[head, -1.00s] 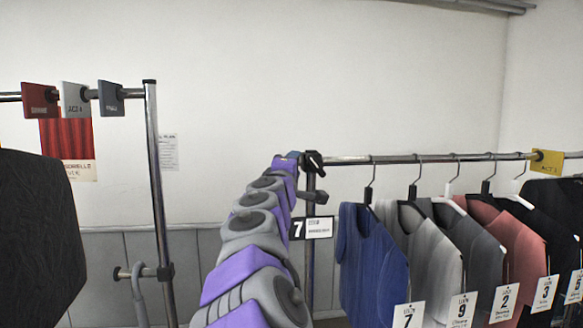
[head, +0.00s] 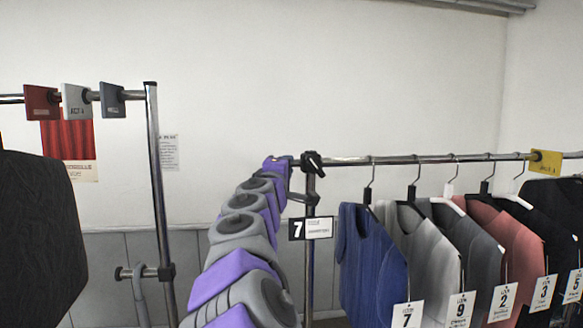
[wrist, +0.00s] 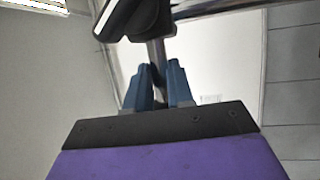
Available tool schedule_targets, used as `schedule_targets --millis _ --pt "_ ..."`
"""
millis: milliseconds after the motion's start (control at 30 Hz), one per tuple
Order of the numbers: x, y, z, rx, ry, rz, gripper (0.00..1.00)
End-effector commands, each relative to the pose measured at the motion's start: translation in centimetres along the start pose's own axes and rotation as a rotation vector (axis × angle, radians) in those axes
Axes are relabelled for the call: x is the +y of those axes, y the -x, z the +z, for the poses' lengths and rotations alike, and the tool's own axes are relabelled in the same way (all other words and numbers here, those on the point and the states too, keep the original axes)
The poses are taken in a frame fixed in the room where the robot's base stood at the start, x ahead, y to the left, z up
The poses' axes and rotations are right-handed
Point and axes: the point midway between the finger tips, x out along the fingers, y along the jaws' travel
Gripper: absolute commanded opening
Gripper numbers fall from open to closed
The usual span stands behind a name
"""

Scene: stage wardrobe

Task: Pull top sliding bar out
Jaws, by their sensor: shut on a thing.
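The rack's chrome top bar (head: 395,158) runs level across the right half of the head view. A black clamp knob (head: 313,163) sits where it meets the upright post (head: 310,255). My gripper (head: 277,163) is just left of this knob, at the bar's left end, with my purple and grey arm reaching up to it. In the wrist view my gripper's blue fingers (wrist: 159,75) are shut on a narrow metal bar end (wrist: 156,52). A black clamp (wrist: 140,18) shows beyond them. The exact contact is partly hidden.
Several garments, including a blue top (head: 368,262), hang with number tags below the bar. A yellow divider (head: 545,162) sits farther right. Another rack post (head: 160,205) and a dark garment (head: 38,240) stand left. Free room lies between the racks.

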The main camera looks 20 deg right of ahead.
Motion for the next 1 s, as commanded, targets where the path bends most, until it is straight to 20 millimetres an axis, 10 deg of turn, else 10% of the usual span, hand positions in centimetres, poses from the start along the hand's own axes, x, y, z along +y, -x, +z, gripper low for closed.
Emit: schedule_targets --millis 500,1000 --pt "0.0 5.8 -14.2 0.01 -0.004 -0.005 0.0" --pt "-0.2 8.7 -21.2 0.005 0.0 -0.006 0.0"
